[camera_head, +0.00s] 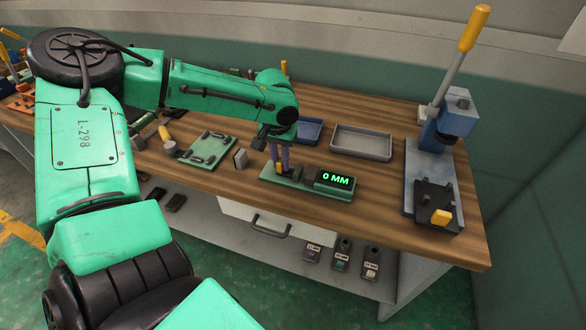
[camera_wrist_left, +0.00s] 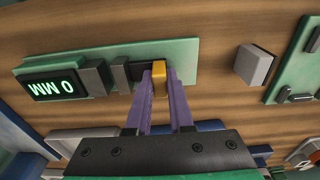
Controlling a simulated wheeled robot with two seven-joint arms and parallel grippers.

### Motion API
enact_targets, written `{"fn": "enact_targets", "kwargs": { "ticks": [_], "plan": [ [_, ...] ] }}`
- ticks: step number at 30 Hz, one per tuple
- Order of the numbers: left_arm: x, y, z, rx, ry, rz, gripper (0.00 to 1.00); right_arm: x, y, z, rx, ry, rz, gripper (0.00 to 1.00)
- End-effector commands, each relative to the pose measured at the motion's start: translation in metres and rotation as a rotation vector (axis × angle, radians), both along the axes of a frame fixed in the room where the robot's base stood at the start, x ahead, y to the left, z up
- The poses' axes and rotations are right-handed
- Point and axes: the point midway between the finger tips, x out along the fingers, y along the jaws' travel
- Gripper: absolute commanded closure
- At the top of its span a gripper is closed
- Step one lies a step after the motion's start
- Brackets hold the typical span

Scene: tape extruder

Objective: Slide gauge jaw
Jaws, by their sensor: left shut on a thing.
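The gauge is a green base plate (camera_head: 310,190) on the wooden bench, with a display (camera_head: 335,180) reading "0 MM" at its right end. In the left wrist view the display (camera_wrist_left: 54,87) is at the left and two dark grey jaw blocks (camera_wrist_left: 108,75) stand beside it, with a narrow gap between them. A yellow tab (camera_wrist_left: 160,73) stands beyond the blocks on a dark rail. My left gripper (camera_head: 279,168) reaches down to the gauge. Its purple fingers (camera_wrist_left: 160,95) are shut on the yellow tab. My right gripper is in neither view.
A grey block (camera_head: 240,158) and a green fixture plate (camera_head: 208,149) lie left of the gauge. A grey tray (camera_head: 361,143) and a blue tray (camera_head: 308,131) are behind it. A blue lever press (camera_head: 436,165) stands at the right. Bare wood lies between gauge and press.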

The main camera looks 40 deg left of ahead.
Motion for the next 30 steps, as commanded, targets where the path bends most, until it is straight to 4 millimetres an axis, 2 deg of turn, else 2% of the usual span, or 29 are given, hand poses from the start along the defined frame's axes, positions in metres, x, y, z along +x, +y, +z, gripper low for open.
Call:
{"fn": "enact_targets", "kwargs": {
  "ticks": [30],
  "plan": [
    [-0.009, 0.029, 0.002, 0.0, -0.003, 0.0, 1.0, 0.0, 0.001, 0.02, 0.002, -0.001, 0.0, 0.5]
  ]
}}
